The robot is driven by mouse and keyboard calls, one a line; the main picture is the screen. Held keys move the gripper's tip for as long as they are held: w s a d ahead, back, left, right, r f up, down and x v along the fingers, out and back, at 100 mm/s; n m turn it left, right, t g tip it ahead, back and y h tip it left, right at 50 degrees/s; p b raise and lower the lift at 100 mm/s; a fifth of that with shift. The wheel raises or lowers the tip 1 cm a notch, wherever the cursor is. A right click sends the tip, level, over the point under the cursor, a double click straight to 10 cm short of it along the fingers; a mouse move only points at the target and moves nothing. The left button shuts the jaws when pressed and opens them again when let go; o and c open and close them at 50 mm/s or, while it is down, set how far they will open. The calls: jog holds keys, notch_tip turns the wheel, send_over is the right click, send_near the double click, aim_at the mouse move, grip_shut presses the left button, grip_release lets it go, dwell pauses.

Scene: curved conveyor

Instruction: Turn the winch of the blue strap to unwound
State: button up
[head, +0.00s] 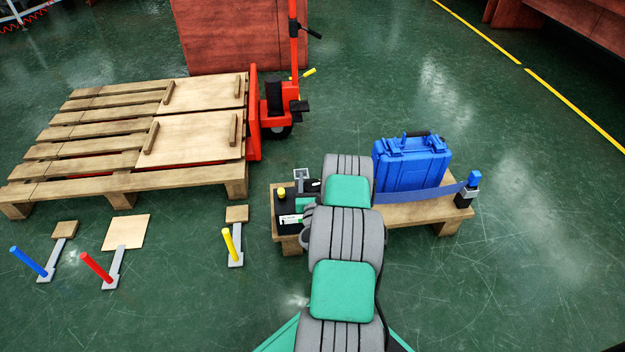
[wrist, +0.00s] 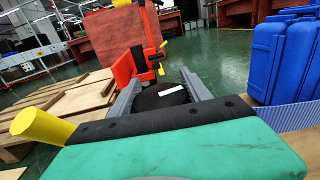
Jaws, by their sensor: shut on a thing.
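The blue strap (head: 425,197) runs across the front of the blue case (head: 412,165) to a dark post with a blue top (head: 472,185). It also shows in the wrist view (wrist: 303,115) at the right. My gripper (wrist: 162,92) has its two grey fingers on either side of the winch's round black knob (wrist: 150,101), shut on it. The knob carries a white mark (wrist: 172,90), pointing roughly sideways in the wrist view. In the head view the knob (head: 314,185) shows only partly, and my arm hides most of the gripper and the strap's left end.
A black box (head: 287,205) with a yellow knob (head: 281,191) stands on the small pallet (head: 410,211), left of my arm. A large pallet (head: 90,150) and red jack (head: 277,100) are at the left. Blue, red and yellow levers stand on the floor. The right floor is clear.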

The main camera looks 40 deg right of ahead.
jog(key=shift+f+n+t+y+b, duration=0.15)
jog(key=shift+n+t+y+b, duration=0.3)
jog(key=shift+b, duration=0.25)
jog(key=shift+y, duration=0.35)
jog(key=n+t+y+b, duration=0.2)
jog(key=y+b, duration=0.1)
jog(key=shift+w+a+n, duration=0.15)
jog(key=shift+a+n, duration=0.1)
jog(key=shift+n, duration=0.1)
jog(key=n+y, duration=0.1)
jog(key=y, duration=0.1)
jog(key=a+n+t+y, duration=0.1)
jog(key=n+y, duration=0.1)
jog(key=y, duration=0.1)
jog(key=shift+w+b, duration=0.15)
jog(key=shift+b, duration=0.2)
jog(key=shift+a+n+y, duration=0.15)
jog(key=shift+n+y, duration=0.55)
jog(key=shift+y, duration=0.35)
jog(key=shift+a+n+y, duration=0.15)
jog(key=shift+n+y, duration=0.55)
jog(key=shift+y, duration=0.35)
jog(key=o, duration=1.4)
jog(key=shift+c, duration=0.2)
